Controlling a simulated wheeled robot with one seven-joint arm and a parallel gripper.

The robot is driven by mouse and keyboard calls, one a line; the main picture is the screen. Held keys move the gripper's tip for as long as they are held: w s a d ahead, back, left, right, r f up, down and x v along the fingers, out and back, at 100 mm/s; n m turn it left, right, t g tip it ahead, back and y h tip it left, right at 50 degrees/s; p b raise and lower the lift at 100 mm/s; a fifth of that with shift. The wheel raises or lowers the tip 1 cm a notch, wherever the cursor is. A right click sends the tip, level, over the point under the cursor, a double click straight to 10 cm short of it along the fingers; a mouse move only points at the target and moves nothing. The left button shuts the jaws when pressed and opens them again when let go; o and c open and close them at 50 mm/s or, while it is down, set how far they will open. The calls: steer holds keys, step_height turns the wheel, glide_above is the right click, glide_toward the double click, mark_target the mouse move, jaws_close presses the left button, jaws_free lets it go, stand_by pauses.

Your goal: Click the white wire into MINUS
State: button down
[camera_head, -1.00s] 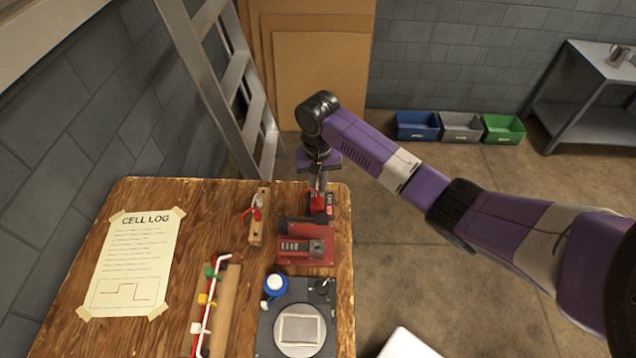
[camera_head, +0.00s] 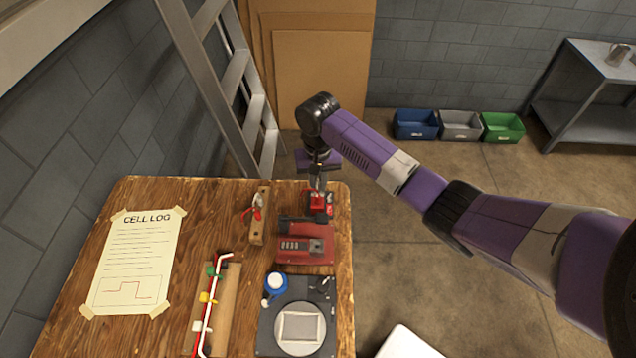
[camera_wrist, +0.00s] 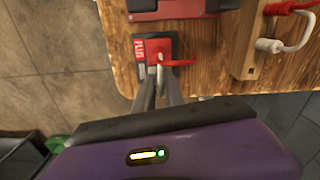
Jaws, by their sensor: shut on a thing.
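The white wire (camera_wrist: 268,45) lies with its white end on a wooden block, right of my gripper in the wrist view; in the head view it is small beside the red one. A red and black block (camera_head: 325,210) stands at the table's far right corner. Its PLUS label (camera_wrist: 140,52) shows in the wrist view; a MINUS label cannot be made out. My gripper (camera_head: 318,190) points down at this block, shut on a small red piece (camera_wrist: 180,62) over its top. Whether that piece is fixed to the block is unclear.
The wooden block (camera_head: 260,228) stands left of the red and black block. A red device (camera_head: 303,247) and a dark plate (camera_head: 268,335) with a blue-and-white container (camera_head: 275,285) lie nearer. A wooden rack (camera_head: 224,310) with colored clips is at left.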

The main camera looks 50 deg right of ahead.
steer(key=shift+f, duration=0.2)
stand_by(0.9)
stand_by(0.6)
steer(key=c, duration=1.3)
jaws_free()
steer(key=shift+c, duration=0.2)
steer(key=shift+r+p, duration=3.55)
steer(key=shift+p, duration=0.55)
